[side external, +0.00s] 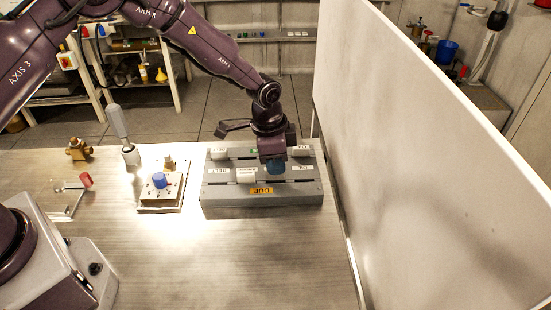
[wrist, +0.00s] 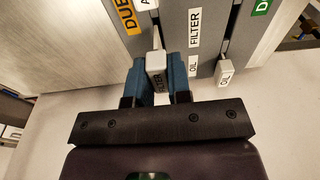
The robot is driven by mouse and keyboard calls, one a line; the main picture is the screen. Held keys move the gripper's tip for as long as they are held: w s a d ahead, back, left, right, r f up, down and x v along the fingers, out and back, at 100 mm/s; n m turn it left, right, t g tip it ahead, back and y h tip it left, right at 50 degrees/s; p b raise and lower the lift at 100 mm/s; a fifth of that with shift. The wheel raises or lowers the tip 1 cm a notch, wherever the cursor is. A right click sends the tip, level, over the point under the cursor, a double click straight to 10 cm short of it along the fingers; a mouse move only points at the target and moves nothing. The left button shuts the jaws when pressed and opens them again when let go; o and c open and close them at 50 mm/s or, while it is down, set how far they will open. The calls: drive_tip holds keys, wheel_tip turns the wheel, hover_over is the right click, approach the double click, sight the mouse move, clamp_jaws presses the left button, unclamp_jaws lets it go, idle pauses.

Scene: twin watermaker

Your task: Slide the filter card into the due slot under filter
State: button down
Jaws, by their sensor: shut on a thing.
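My gripper (side external: 275,168) is over the right part of the grey slotted rack (side external: 225,198). In the wrist view its two blue fingers (wrist: 160,78) are shut on a pale card (wrist: 157,62). The card's sideways lettering appears to read FILTER. The card is at a dark slot on the orange DUE label's (wrist: 127,16) side of the rack, in line with the white FILTER label (wrist: 195,27). I cannot tell how deep it sits in the slot. In the side view the fingers hide the card. The DUE label also shows on the rack's front there (side external: 262,191).
Another card marked OIL (wrist: 225,72) stands in the rack's other row. More white cards (side external: 246,175) stand in the rack. A panel with a blue knob (side external: 160,180) is left of it. A tall white partition (side external: 420,140) rises close on the right. The front table is clear.

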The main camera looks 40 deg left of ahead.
sight(276, 179)
drive_tip(key=shift+f, duration=1.7)
drive_tip(key=c, duration=1)
unclamp_jaws()
drive_tip(key=shift+r, duration=0.1)
drive_tip(key=r, duration=0.8)
drive_tip(key=s+a+r, duration=0.1)
drive_tip(key=r, duration=0.3)
drive_tip(key=shift+r, duration=0.4)
